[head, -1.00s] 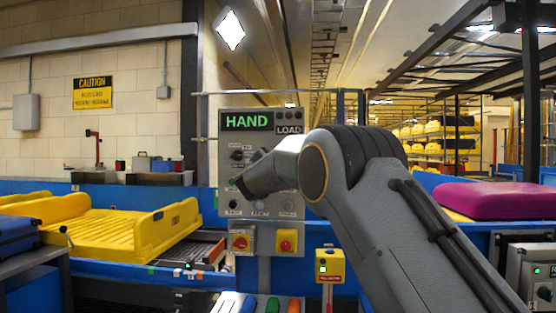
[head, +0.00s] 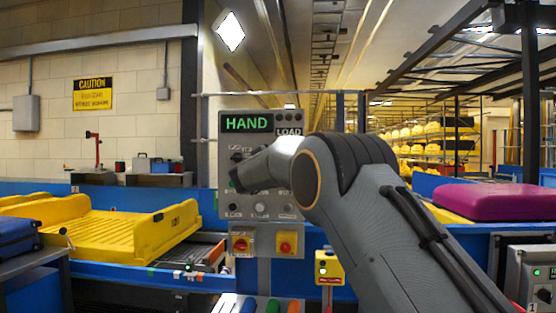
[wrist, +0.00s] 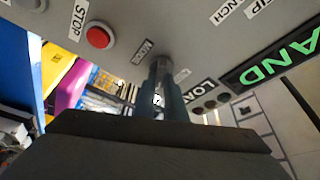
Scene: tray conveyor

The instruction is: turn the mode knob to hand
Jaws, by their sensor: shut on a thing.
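The grey control panel (head: 226,208) stands ahead in the head view, and its display (head: 246,123) reads HAND in green. My gripper (wrist: 166,98) is shut on a knob (wrist: 160,64) on the panel face in the wrist view. In the head view my gripper is at the panel's left side, largely hidden by my wrist. The green display letters also show at the right of the wrist view (wrist: 276,62).
A red button (wrist: 99,37) labelled STOP is beside the gripped knob in the wrist view. A yellow tray (head: 120,232) lies on the conveyor at left, and a purple case (head: 497,201) is at right.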

